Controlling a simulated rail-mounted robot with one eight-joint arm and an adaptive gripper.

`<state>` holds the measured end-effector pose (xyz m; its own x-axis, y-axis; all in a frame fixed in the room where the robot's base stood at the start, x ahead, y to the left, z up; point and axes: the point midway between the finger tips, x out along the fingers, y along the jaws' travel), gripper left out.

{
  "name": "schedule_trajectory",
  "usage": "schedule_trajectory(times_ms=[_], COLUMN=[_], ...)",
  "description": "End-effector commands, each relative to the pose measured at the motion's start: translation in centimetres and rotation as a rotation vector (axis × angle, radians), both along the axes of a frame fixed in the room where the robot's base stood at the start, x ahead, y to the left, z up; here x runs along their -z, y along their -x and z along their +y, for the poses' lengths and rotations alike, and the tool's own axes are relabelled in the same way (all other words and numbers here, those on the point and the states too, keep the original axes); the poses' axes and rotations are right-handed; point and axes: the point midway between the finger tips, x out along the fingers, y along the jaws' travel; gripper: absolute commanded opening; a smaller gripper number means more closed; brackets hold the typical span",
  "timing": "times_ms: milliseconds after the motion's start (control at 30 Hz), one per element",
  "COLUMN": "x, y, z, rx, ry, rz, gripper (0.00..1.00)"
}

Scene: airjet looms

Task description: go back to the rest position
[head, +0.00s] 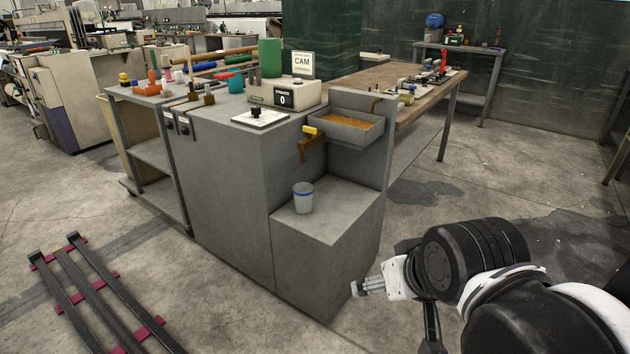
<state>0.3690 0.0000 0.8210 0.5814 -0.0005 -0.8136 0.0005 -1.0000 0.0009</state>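My gripper (368,287) shows at the lower right in the head view, at the end of my black and white arm. It points left, in front of the right side of the grey cabinet (228,180). Nothing shows in it, but its fingers are too small and side-on to tell whether they are open or shut.
A grey tray with orange-brown contents (345,131) and a yellow-handled tap (311,140) are on the cabinet's upper right. A CAM box (284,92) stands on top. A wooden table (375,80) is behind. Dark rails (95,300) lie at lower left.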

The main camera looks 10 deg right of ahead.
Motion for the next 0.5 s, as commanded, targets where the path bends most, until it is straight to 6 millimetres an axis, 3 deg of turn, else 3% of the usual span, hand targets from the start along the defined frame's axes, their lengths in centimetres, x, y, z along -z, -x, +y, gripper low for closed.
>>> schedule_trajectory(times_ms=[500], x=[-12.3], y=[0.0], z=[0.0], rx=[0.001], ry=[-0.001], rz=[0.0], gripper=[0.72])
